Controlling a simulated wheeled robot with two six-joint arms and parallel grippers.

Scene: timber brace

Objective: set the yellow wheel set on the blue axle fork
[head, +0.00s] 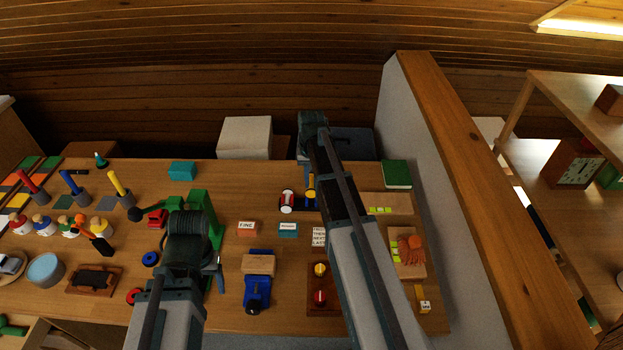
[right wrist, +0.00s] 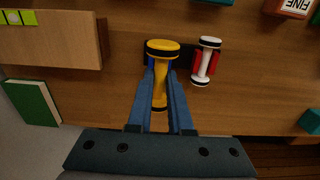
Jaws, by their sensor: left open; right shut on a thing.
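The yellow wheel set (right wrist: 161,75) is a yellow axle with a wheel at each end. It also shows in the head view (head: 311,181), partly hidden by my right arm. My right gripper (right wrist: 159,78) is shut on its axle. The blue axle fork (right wrist: 150,63) shows as a small blue piece directly behind the wheel set, mostly hidden by it and the fingers. I cannot tell whether the axle rests in the fork or is just above it. My left gripper (head: 216,276) is open and empty over the table's left middle, far from the fork.
Beside the yellow wheel set, a white wheel set (right wrist: 206,60) sits in a red fork (right wrist: 196,64). A wooden block (right wrist: 60,40) and a green book (right wrist: 30,102) lie near the right gripper. A green stand (head: 199,205) is close to my left gripper.

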